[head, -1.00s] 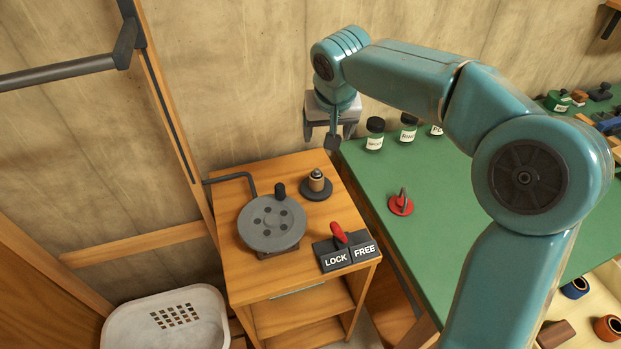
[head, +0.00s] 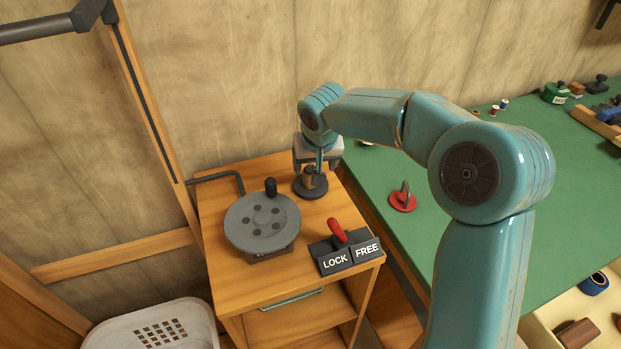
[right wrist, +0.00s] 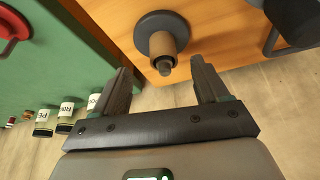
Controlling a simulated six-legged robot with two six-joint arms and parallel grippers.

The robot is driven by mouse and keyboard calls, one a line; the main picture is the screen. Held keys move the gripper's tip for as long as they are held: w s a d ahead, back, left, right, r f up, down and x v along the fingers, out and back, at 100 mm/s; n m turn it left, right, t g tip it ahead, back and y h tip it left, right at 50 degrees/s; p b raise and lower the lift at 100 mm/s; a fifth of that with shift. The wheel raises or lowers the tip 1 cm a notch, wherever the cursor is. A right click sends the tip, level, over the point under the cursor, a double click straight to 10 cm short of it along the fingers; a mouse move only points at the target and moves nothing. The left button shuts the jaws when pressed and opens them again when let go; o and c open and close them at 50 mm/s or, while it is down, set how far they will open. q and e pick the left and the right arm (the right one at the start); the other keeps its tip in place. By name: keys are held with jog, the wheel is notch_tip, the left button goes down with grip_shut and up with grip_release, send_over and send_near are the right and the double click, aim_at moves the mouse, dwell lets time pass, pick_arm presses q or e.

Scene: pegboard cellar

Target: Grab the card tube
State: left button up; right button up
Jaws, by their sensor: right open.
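The card tube (head: 309,180) is a short tan tube standing upright on a round dark grey base, on top of the wooden cabinet. In the head view my right gripper partly hides it. In the right wrist view the tube (right wrist: 162,43) shows with a grey pin end sticking out of it. My right gripper (head: 317,168) is at the tube in the head view. In the right wrist view the open right gripper (right wrist: 161,72) has its fingertips either side of the tube's line, with the tube just beyond them and no clear contact. My left gripper is not in view.
A grey crank wheel (head: 262,222) and a LOCK/FREE switch with a red lever (head: 337,230) share the wooden cabinet top (head: 225,270). A green bench (head: 400,250) with a red hooked disc (head: 402,200) lies to the right. Labelled jars (right wrist: 66,114) show in the wrist view.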

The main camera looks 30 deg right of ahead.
aim_at(311, 171)
jog(key=x, duration=0.3)
jog(key=w+x, duration=0.1)
jog(key=x, duration=0.3)
jog(key=c, duration=1.1)
